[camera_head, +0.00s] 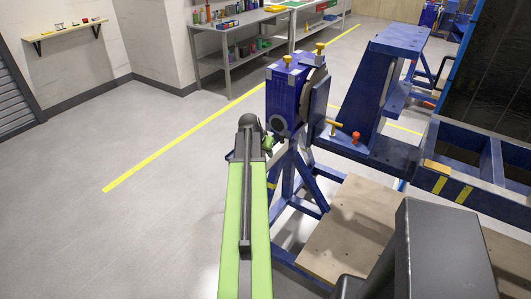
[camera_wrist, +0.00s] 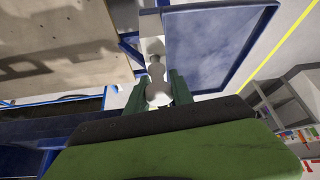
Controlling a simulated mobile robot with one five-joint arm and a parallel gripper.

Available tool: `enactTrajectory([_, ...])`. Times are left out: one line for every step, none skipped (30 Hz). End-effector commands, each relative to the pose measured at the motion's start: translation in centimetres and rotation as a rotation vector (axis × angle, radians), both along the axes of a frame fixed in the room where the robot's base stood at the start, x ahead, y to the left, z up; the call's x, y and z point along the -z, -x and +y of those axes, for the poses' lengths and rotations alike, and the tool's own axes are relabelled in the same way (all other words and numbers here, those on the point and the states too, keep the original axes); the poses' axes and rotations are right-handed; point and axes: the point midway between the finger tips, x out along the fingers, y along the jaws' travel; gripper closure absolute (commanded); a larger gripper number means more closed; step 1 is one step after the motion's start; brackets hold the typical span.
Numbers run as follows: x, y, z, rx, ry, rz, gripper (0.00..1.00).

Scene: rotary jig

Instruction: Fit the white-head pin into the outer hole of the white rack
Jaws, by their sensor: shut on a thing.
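My gripper (camera_wrist: 159,90) shows in the wrist view, with dark green fingers on either side of a pale, rounded piece. This looks like the white-head pin (camera_wrist: 157,84), and the gripper is shut on it. In the head view my gripper (camera_head: 268,144) is at the far end of my green arm, just left of the blue jig, and the arm mostly hides it. The pin cannot be made out there. I cannot identify the white rack or its outer hole in either view.
The blue rotary jig (camera_head: 287,85) stands close right of my gripper, with yellow-headed pins on top. A red-headed pin (camera_head: 356,137) stands on its blue deck. A wooden wall shelf (camera_head: 65,32) and grey workbench (camera_head: 235,28) are behind. Floor on the left is clear.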

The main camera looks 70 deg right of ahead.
Motion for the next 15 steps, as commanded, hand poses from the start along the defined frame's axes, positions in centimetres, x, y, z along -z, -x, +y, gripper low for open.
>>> enactTrajectory([0.26,0.0,0.0,0.0,0.0,0.0,1.0])
enactTrajectory([0.34,0.0,0.0,0.0,0.0,0.0,1.0])
enactTrajectory([0.45,-0.01,0.0,0.0,0.0,0.0,1.0])
enactTrajectory([0.51,-0.01,0.0,0.0,0.0,0.0,1.0])
enactTrajectory([0.6,-0.01,0.0,0.0,0.0,0.0,1.0])
enactTrajectory([0.7,0.0,0.0,0.0,0.0,0.0,1.0])
enactTrajectory([0.66,0.0,0.0,0.0,0.0,0.0,0.71])
enactTrajectory([0.57,0.0,0.0,0.0,0.0,0.0,0.67])
enactTrajectory([0.56,0.0,0.0,0.0,0.0,0.0,0.62])
enactTrajectory([0.56,0.0,0.0,0.0,0.0,0.0,0.58])
enactTrajectory([0.56,0.0,0.0,0.0,0.0,0.0,0.54])
enactTrajectory([0.56,0.01,0.0,0.0,0.0,0.0,0.49])
enactTrajectory([0.55,0.01,0.0,0.0,0.0,0.0,0.47])
enactTrajectory([0.55,0.01,0.0,0.0,0.0,0.0,0.47])
enactTrajectory([0.55,0.01,-0.01,0.0,0.0,0.0,0.47])
